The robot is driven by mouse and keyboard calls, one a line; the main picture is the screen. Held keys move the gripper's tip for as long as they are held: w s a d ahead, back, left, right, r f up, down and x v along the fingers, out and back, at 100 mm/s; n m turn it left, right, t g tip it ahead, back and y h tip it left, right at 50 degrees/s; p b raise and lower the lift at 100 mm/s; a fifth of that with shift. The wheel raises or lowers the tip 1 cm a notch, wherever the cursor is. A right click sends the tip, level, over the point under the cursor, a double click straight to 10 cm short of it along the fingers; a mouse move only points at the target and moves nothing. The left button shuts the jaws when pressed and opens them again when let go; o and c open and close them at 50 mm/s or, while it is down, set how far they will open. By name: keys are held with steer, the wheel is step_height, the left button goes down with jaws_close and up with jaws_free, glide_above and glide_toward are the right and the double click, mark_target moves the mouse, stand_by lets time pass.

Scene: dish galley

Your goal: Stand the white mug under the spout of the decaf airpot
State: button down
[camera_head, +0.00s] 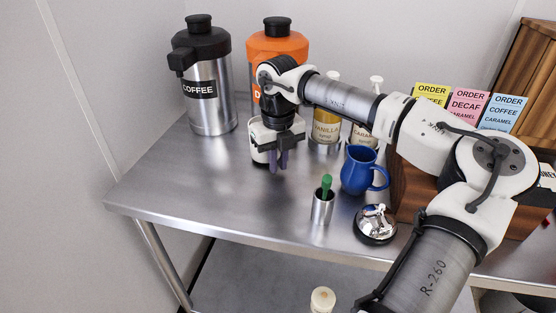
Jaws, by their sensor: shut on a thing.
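The decaf airpot (288,45), orange with a black lid, stands at the back of the steel table. Its label is mostly hidden by my arm; only a "D" shows. Its spout is hidden behind my wrist. The white mug (257,138) is upright in front of this airpot. My gripper (279,165) points down at the front of the mug and is shut on it, with dark fingers covering part of it. I cannot tell whether the mug's base touches the table or hangs just above it.
A steel coffee airpot (211,105) stands to the left. Vanilla (326,125) and caramel bottles, a blue mug (359,172), a steel cup (322,208) with a green-topped stick and a bell (375,224) are to the right. The table's (190,185) front left is clear.

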steer(key=shift+f+b, duration=0.35)
steer(key=shift+f, duration=0.1)
steer(key=c, duration=1.4)
jaws_free()
steer(key=shift+o, duration=0.2)
